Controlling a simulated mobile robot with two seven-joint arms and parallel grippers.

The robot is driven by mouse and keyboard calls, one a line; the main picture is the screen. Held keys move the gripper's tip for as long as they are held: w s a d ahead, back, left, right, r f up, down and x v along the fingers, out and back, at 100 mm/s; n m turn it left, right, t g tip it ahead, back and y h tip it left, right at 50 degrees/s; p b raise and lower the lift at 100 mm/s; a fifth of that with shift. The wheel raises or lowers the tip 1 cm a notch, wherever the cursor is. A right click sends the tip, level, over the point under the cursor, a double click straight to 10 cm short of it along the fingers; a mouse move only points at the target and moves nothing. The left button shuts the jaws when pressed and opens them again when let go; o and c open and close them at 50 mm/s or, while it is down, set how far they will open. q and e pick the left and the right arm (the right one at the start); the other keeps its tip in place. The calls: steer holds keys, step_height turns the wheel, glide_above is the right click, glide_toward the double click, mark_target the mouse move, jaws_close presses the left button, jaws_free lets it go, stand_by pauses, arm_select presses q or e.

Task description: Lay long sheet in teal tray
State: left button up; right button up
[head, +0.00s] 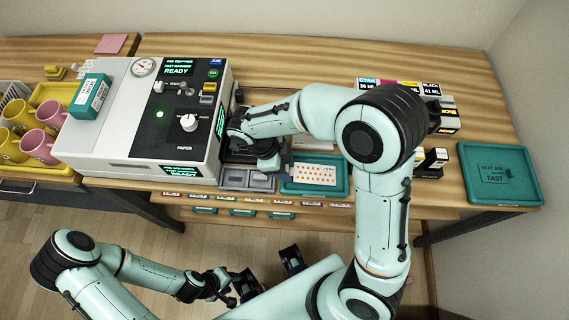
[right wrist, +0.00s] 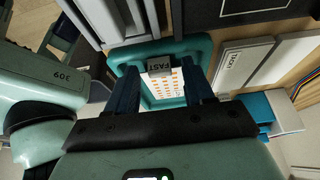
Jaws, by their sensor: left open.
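A white sheet with orange prints (head: 315,174) lies in a teal tray (head: 287,188) at the table's front edge, right of the press. The sheet also shows in the right wrist view (right wrist: 168,86), with a grey FAST tag (right wrist: 160,64) at the tray's rim. My right gripper (right wrist: 163,72) has its fingers apart, with the tray and sheet visible between them and nothing seen gripped. My left gripper (head: 238,287) is open and empty, low in front of the table.
The white press (head: 137,128) stands left, with a teal box (head: 91,96) on top. Pink and yellow mugs (head: 38,143) stand in a yellow tray further left. Another teal tray (head: 500,200) is at the far right. Ink cartons (head: 390,83) stand behind my right arm.

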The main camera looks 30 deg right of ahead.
arm_select(q)
steer(key=shift+r, duration=0.1)
arm_select(e)
steer(key=shift+r, duration=0.2)
arm_select(q)
steer(key=shift+w+r+p, duration=0.3)
steer(key=shift+r+p, duration=0.3)
steer(key=shift+w+r+p, duration=0.3)
steer(key=shift+r+p, duration=0.25)
steer(key=shift+r, duration=0.05)
arm_select(e)
steer(key=v, duration=1.2)
steer(key=shift+r, duration=0.35)
arm_select(q)
steer(key=shift+s, duration=0.1)
